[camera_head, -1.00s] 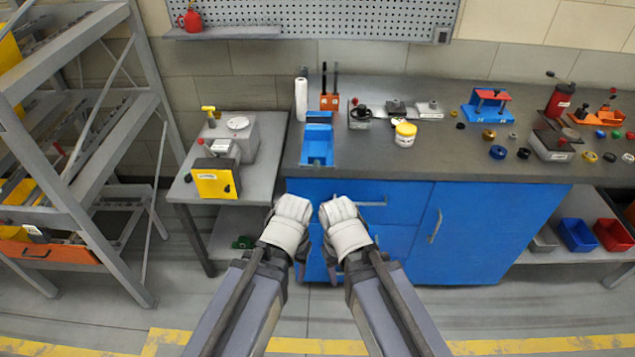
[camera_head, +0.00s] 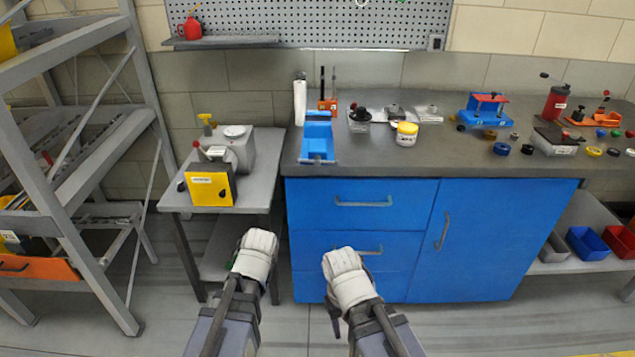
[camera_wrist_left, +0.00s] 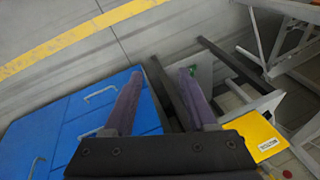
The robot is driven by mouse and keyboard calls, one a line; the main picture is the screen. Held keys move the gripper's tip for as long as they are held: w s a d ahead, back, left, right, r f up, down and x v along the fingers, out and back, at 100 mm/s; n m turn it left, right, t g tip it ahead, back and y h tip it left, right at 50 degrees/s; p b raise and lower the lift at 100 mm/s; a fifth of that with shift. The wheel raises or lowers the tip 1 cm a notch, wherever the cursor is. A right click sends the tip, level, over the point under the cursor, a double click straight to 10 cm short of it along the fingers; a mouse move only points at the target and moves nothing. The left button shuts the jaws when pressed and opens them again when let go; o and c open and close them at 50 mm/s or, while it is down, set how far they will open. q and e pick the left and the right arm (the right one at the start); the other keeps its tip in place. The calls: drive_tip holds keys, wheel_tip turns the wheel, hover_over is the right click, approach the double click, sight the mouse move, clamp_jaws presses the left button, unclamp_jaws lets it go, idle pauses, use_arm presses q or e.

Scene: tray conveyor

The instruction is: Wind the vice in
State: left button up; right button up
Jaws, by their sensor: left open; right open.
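The blue vice (camera_head: 317,147) is mounted at the front left edge of the grey bench top (camera_head: 400,156), with a bar across its front. My left gripper (camera_head: 257,250) is low in front of the gap between the side table and the bench, well short of the vice. The left wrist view shows its two fingers spread with nothing between them (camera_wrist_left: 160,88). My right gripper (camera_head: 344,272) is in front of the bench's blue drawers, below the vice, and open; its fingertips are mostly hidden in the head view. Neither gripper touches the vice.
A side table (camera_head: 262,190) with a grey machine and a yellow-fronted box (camera_head: 210,190) stands left of the bench. A grey rack (camera_head: 75,185) is at far left. A white roll (camera_head: 300,102), a yellow-banded jar (camera_head: 406,136) and several small parts are on the bench.

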use_arm(q)
drive_tip(key=w+a+m+t+y+b, duration=0.1)
drive_tip(key=w+a+m+t+y, duration=0.2)
drive_tip(key=w, duration=0.5)
drive_tip(key=m+t+h, duration=0.5)
drive_tip(key=m+t, duration=0.7)
drive_tip(key=m, duration=0.8)
approach(317, 164)
drive_tip(key=w, duration=0.2)
drive_tip(key=shift+w, duration=4.1)
clamp_jaws()
drive_tip(key=shift+a, duration=0.1)
